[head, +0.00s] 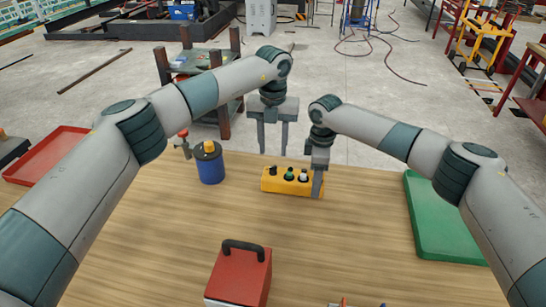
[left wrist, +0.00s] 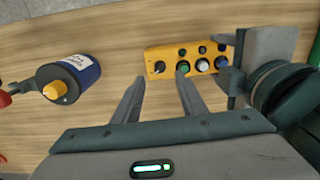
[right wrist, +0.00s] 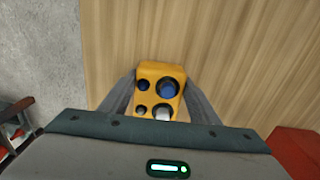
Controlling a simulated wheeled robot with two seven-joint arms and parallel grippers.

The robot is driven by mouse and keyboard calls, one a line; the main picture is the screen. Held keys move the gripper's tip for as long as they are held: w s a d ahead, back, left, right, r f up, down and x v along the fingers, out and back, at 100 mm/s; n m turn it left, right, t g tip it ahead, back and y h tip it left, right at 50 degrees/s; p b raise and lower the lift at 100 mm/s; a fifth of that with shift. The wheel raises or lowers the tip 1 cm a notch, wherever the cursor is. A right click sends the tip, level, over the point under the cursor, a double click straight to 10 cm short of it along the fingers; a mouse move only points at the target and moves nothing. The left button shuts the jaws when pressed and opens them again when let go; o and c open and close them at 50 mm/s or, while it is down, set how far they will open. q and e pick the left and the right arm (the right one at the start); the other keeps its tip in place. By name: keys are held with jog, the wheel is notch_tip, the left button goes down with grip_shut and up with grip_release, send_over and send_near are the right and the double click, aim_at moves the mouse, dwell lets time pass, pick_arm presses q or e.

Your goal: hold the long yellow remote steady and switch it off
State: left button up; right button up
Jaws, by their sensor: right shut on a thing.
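The long yellow remote (head: 285,189) lies on the wooden table with dark, green and light knobs on top. In the left wrist view the remote (left wrist: 172,72) shows a row of knobs with smaller buttons beside them. My right gripper (head: 318,187) is shut on the remote's right end.
A blue can with an orange top (head: 210,168) stands left of the remote, beside a red-handled fitting (head: 184,140). A red box with a black handle (head: 238,277) is at the front. A red tray (head: 48,155) is left, a green tray (head: 440,225) right.

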pick_arm(q)
jog(key=shift+r, duration=2.45)
pick_arm(e)
jog(key=o, duration=1.5)
jog(key=shift+c, duration=0.2)
jog(key=shift+r, duration=0.2)
notch_tip(320, 180, up, 12)
jog(key=shift+f, duration=0.15)
